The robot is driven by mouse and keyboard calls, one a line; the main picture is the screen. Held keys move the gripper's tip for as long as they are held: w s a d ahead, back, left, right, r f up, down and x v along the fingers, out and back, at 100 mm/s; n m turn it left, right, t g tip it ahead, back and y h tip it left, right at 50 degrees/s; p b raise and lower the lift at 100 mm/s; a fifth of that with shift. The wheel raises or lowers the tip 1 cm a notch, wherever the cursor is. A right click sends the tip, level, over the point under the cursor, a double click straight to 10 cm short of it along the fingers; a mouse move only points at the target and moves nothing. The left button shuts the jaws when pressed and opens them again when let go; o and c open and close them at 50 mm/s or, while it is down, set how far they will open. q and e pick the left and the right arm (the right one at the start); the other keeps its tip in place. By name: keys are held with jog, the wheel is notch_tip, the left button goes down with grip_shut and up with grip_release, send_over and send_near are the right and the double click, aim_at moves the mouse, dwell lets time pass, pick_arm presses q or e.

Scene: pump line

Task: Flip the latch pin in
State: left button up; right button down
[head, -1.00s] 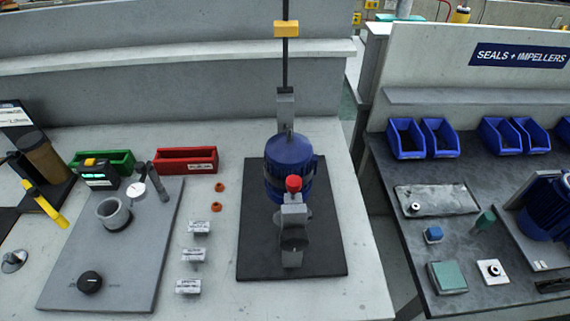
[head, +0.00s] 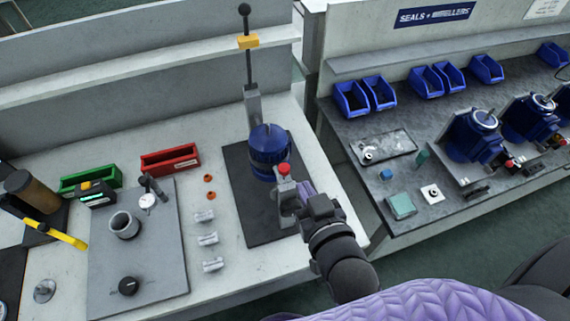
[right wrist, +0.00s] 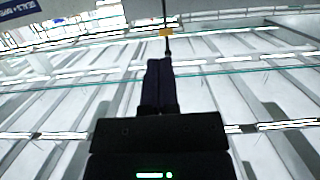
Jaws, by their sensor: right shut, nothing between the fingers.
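A blue pump (head: 268,150) stands on a black mat (head: 258,222) on the near bench. At its front is a grey fitting topped by a red knob (head: 284,169). I cannot tell which small part is the latch pin. A tall black lever (head: 248,68) with a yellow tag (head: 248,41) rises behind the pump. My right gripper (head: 300,197) is beside the fitting, just below the red knob, and hides part of it; contact is unclear. In the right wrist view its fingers (right wrist: 160,82) are together and empty, pointing up toward the yellow tag (right wrist: 167,32).
Left of the mat are small white labelled blocks (head: 207,238), orange rings (head: 209,178), a grey plate (head: 165,260) with a cup, a red bin (head: 170,160) and a green bin (head: 92,178). A gap separates the dark right bench (head: 370,195), which holds more pumps and blue bins.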

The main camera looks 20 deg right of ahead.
send_over(287, 172)
jog(key=s, duration=0.1)
notch_tip(287, 172, down, 2)
jog(key=f, duration=0.2)
jog(key=f+b, duration=0.1)
jog(key=f, duration=0.1)
jog(key=shift+w, duration=0.2)
jog(key=shift+f, duration=0.25)
notch_tip(287, 172, down, 2)
jog(key=shift+a+f+b, duration=0.1)
jog(key=shift+f+b, duration=0.05)
jog(key=shift+b, duration=0.8)
